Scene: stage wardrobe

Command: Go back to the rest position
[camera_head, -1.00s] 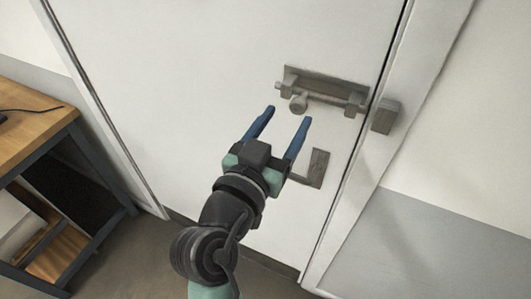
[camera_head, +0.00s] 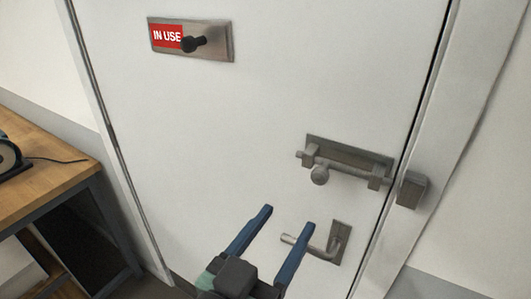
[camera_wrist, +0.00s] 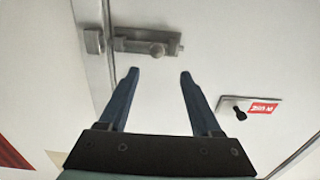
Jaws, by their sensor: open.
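My gripper (camera_head: 287,217) is open and empty, its two blue fingers apart in front of the white door (camera_head: 250,120). In the head view it is below and left of the metal slide bolt (camera_head: 345,163) and just left of the lever handle (camera_head: 335,243). It touches neither as far as I can tell. In the wrist view the gripper (camera_wrist: 160,74) points toward the door, with the slide bolt (camera_wrist: 147,45) beyond the fingertips. The bolt's round knob hangs at its middle.
A red "IN USE" sign plate (camera_head: 191,38) with a black knob is on the upper door. The bolt's catch (camera_head: 411,189) is on the frame at right. A wooden table (camera_head: 40,170) with a dark object (camera_head: 8,155) and cable stands at left.

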